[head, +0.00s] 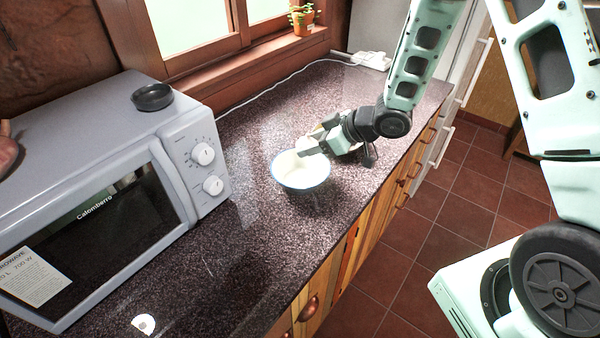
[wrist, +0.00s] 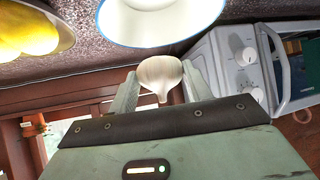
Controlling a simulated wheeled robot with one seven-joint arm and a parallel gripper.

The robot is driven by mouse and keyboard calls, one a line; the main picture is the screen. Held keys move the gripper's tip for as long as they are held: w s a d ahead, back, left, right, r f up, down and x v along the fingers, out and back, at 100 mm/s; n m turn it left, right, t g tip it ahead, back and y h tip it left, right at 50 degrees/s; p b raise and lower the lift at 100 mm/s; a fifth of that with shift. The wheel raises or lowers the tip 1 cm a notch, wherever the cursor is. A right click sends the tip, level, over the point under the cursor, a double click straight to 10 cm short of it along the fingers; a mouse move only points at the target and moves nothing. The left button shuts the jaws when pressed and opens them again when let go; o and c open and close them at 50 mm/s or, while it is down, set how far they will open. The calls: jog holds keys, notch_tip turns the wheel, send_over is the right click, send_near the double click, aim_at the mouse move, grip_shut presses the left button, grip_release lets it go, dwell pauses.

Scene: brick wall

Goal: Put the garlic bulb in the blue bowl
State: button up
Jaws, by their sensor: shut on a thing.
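The garlic bulb (wrist: 160,75) is pale and round with a short pointed tip, and it sits between my fingertips in the wrist view. My gripper (wrist: 160,88) is shut on it. In the head view my gripper (head: 312,147) is at the back rim of the bowl, with its fingers over the opening; the garlic is hard to tell from the pale bowl there. The bowl (head: 301,178) is white inside with a blue rim and stands upright on the counter. In the wrist view the bowl (wrist: 160,27) shows at the top, beyond the garlic and apart from it in the picture.
A container with yellow fruit (wrist: 28,28) shows at the wrist view's upper left. A microwave (head: 110,190) with a small black dish (head: 152,97) on top stands left. A potted plant (head: 302,20) is on the windowsill. The dark speckled counter (head: 215,270) is mostly clear in front.

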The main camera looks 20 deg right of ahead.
jog(key=b, duration=0.5)
send_over(312, 180)
jog(key=shift+f, duration=2.75)
jog(key=shift+p, duration=0.3)
jog(key=o, duration=1)
jog(key=v, duration=1.7)
jog(key=shift+r, duration=0.2)
